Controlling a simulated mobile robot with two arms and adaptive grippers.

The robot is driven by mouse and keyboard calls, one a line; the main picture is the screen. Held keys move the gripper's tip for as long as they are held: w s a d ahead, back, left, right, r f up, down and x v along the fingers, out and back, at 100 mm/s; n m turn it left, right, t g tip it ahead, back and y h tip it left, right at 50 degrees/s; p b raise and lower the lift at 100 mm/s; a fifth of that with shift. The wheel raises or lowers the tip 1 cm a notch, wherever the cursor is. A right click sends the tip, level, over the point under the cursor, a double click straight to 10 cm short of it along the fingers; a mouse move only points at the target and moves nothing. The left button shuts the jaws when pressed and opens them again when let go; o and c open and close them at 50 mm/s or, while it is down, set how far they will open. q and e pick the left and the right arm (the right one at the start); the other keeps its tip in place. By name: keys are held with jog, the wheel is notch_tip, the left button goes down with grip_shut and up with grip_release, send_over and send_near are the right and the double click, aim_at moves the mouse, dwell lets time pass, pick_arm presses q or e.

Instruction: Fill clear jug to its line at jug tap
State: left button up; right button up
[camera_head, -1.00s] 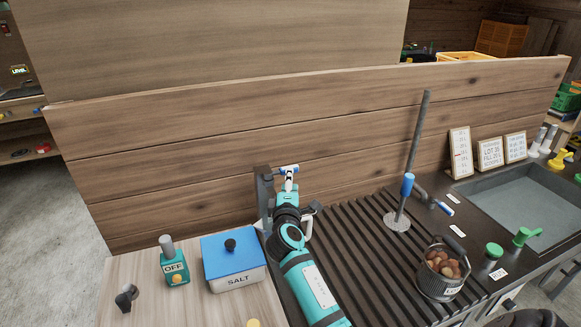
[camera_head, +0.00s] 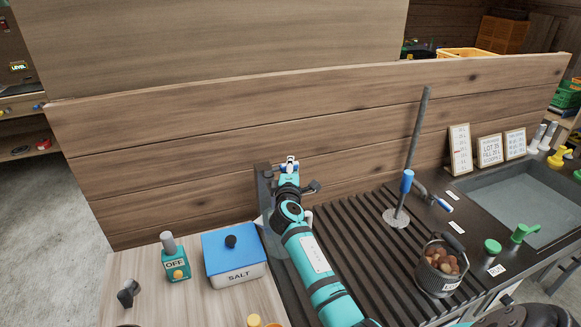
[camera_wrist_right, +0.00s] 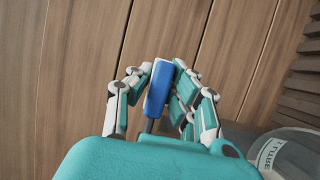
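The jug tap (camera_head: 265,195) is a dark grey post near the wooden back wall. Its blue lever (camera_wrist_right: 159,88) stands between the fingers of my right gripper (camera_wrist_right: 166,82), which look closed on it from both sides. In the head view my right gripper (camera_head: 290,168) is at the top of the tap, and my arm covers much of the spout area. The clear jug (camera_wrist_right: 290,155), with a litre label, shows partly at the lower right of the wrist view. Its water level and line cannot be made out. My left gripper is out of view.
A blue-lidded salt box (camera_head: 236,268) and a green OFF bottle (camera_head: 175,262) stand left of the arm. To the right are a ribbed drain board (camera_head: 350,235), another blue-handled tap (camera_head: 407,183), a chestnut basket (camera_head: 437,275) and a sink (camera_head: 525,190).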

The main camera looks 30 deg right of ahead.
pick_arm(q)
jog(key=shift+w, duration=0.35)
pick_arm(e)
grip_shut()
jog(key=shift+w+r+n+y+p, duration=0.15)
jog(key=shift+n+y+p, duration=0.25)
jog(key=shift+p, duration=0.15)
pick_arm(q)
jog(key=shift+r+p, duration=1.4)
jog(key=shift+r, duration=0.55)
pick_arm(e)
jog(key=shift+w+f+n+t+y, duration=0.1)
jog(key=shift+w+n+t+y, duration=0.55)
jog(key=shift+y, duration=0.5)
jog(key=shift+w+f+n+t+y, duration=0.1)
jog(key=shift+w+n+t+y, duration=0.25)
jog(key=shift+n+y, duration=0.7)
jog(key=shift+w+f+n+t+y, duration=0.1)
jog(key=shift+w+n+t+y, duration=0.4)
jog(key=shift+y, duration=0.8)
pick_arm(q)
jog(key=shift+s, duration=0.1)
pick_arm(e)
jog(key=shift+s, duration=0.1)
